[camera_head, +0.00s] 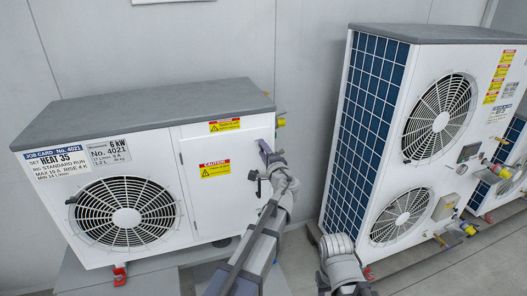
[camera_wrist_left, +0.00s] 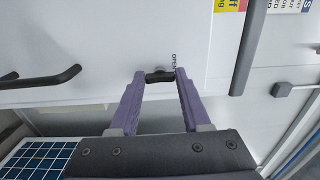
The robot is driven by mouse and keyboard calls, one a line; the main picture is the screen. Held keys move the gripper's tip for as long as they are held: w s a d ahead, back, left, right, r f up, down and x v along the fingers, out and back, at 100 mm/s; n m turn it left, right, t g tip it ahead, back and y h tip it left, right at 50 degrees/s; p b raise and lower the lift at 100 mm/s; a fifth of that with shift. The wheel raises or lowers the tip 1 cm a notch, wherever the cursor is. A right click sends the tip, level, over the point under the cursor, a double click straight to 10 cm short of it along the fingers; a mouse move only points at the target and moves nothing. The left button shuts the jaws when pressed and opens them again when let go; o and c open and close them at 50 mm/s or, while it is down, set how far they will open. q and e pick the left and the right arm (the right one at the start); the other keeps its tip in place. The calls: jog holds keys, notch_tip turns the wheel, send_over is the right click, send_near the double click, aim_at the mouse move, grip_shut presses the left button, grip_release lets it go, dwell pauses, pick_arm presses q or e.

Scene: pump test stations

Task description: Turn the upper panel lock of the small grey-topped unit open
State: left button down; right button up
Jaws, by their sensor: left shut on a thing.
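The small grey-topped unit (camera_head: 150,150) stands at the left in the head view, its white front panel (camera_head: 205,190) to the right of a round fan grille. My left gripper (camera_head: 262,168) is at the right edge of this panel and hides the lock there. In the left wrist view my left gripper (camera_wrist_left: 160,84) is shut on a small black panel lock (camera_wrist_left: 159,76), with one purple finger on each side. The word OPEN is printed on the white panel beside the lock. The lock's exact angle is hard to tell. My right gripper is not in view.
A taller unit (camera_head: 395,130) with two fans and a blue grid side stands to the right, across a narrow gap. In the left wrist view a black handle (camera_wrist_left: 42,78) sticks out at the left, and a dark bar (camera_wrist_left: 248,50) is at the right.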

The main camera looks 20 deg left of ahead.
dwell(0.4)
pick_arm(q)
jog(key=shift+c, duration=1.8)
grip_release()
jog(key=v, duration=0.8)
